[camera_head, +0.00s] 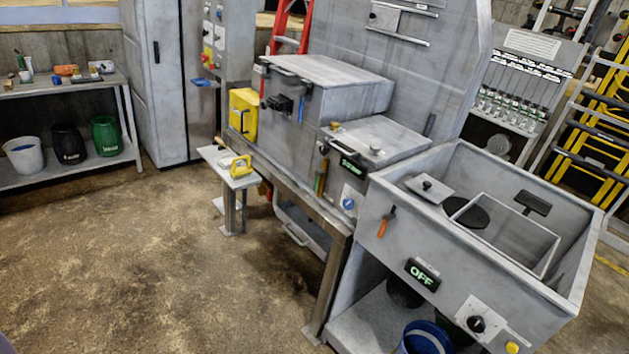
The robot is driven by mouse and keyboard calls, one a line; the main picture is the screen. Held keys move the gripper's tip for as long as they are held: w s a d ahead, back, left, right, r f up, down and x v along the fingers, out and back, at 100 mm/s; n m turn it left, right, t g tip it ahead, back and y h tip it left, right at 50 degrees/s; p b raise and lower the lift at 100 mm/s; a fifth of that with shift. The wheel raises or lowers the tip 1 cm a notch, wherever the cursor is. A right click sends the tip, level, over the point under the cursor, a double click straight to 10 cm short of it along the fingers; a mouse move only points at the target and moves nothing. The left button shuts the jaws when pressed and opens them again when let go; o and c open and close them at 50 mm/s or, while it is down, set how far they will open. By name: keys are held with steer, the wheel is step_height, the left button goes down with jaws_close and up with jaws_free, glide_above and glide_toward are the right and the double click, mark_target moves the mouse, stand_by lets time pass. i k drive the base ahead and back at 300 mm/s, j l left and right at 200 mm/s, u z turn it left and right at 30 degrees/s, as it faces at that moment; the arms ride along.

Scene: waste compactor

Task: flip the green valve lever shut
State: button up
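My gripper is not in view.
A blue lever (301,108), a red lever (263,88) and an orange-handled lever (385,222) are nearby. A grey sink unit (455,240) with an OFF display stands at right. A small side table (225,168) juts out at left. Floor (170,255) in front is clear.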

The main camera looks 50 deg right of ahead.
mark_target(318, 172)
steer(key=i+l, duration=0.75)
steer(key=i+l+z, duration=0.1)
steer(key=i+l, duration=1.3)
steer(key=i, duration=0.2)
